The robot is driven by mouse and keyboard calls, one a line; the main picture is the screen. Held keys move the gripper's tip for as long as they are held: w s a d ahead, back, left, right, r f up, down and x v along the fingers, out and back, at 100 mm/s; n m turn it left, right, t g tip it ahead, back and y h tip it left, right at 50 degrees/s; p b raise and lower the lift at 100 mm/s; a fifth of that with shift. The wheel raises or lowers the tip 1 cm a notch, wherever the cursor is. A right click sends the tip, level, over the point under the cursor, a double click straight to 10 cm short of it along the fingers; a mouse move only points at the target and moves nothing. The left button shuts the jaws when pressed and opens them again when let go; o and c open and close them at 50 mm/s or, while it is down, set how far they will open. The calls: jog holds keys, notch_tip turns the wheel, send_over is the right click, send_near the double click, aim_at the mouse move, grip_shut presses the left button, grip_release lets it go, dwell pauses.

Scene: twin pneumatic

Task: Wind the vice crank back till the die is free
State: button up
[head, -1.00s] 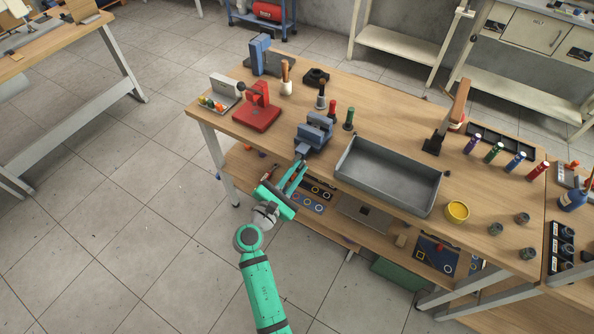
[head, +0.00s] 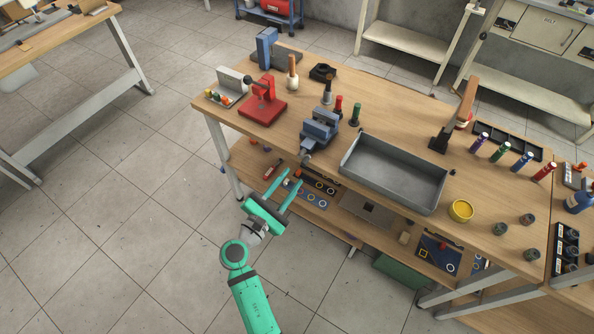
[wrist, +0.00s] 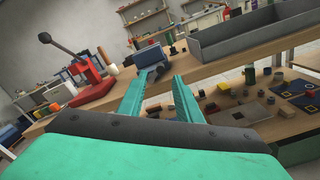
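The blue-grey vice (head: 320,128) stands at the front edge of the wooden bench, left of the grey tray. Its crank end (head: 306,158) sticks out past the bench edge towards me. The vice also shows in the wrist view (wrist: 148,55), beyond my fingertips. My green gripper (head: 291,177) is open and empty, in front of and below the crank, with a gap between. In the wrist view my two fingers (wrist: 158,78) are spread apart, with nothing held. I cannot make out the die in the jaws or the exact angle of the crank.
The grey tray (head: 355,168) lies right of the vice. A red lever press (head: 262,112) stands to its left. A lower shelf (head: 335,222) with several parts lies under the bench. The floor in front is clear.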

jog(key=shift+v, duration=1.95)
